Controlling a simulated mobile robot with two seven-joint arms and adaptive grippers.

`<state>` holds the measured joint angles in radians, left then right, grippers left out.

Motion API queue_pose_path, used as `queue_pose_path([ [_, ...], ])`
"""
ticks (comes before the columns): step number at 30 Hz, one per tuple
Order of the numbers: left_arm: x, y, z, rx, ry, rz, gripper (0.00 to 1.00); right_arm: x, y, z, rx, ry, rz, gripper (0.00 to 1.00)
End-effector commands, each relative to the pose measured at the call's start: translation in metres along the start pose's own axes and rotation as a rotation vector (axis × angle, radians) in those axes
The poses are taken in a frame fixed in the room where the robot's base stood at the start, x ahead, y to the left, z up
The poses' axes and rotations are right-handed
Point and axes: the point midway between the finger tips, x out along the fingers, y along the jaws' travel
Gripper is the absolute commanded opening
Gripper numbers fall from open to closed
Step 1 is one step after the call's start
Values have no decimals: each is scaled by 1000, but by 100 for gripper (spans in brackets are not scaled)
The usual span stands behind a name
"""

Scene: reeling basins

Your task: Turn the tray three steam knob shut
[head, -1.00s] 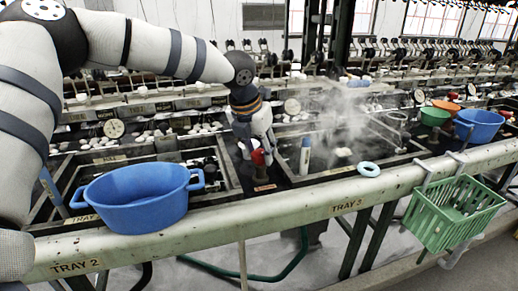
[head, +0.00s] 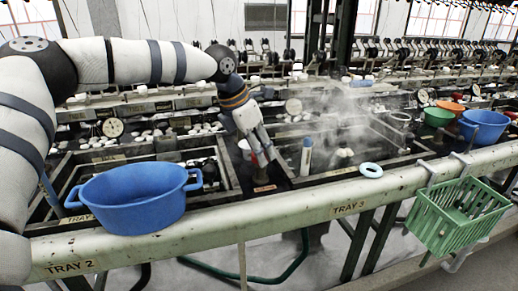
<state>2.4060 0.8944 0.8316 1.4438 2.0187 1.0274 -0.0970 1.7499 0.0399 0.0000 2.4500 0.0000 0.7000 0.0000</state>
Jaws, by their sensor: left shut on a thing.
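The tray three basin (head: 325,173) lies behind the front rail by the TRAY 3 label, with steam rising over it. My left gripper (head: 261,151) reaches down from above, tilted, and is shut on the knob. The knob's exact turn cannot be read. My right gripper is not in view.
A blue tub (head: 133,198) stands on the left near the rail (head: 215,218). A blue-and-white cylinder (head: 306,156) stands right of the knob. A green basket (head: 458,215) hangs at the right, with green, orange and blue bowls behind.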

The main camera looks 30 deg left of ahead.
Motion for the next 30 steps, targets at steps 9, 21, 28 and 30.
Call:
queue_pose_path([
  [9, 1, 0, -1, 6, 4, -2, 9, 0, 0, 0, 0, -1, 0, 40],
  [21, 0, 0, 0, 4, 2, -1, 57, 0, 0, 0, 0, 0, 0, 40],
  [28, -37, 0, 1, 3, -5, -1, 57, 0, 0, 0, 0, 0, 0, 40],
  [30, -57, 0, 1, 4, -5, 0, 57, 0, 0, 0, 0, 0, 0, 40],
])
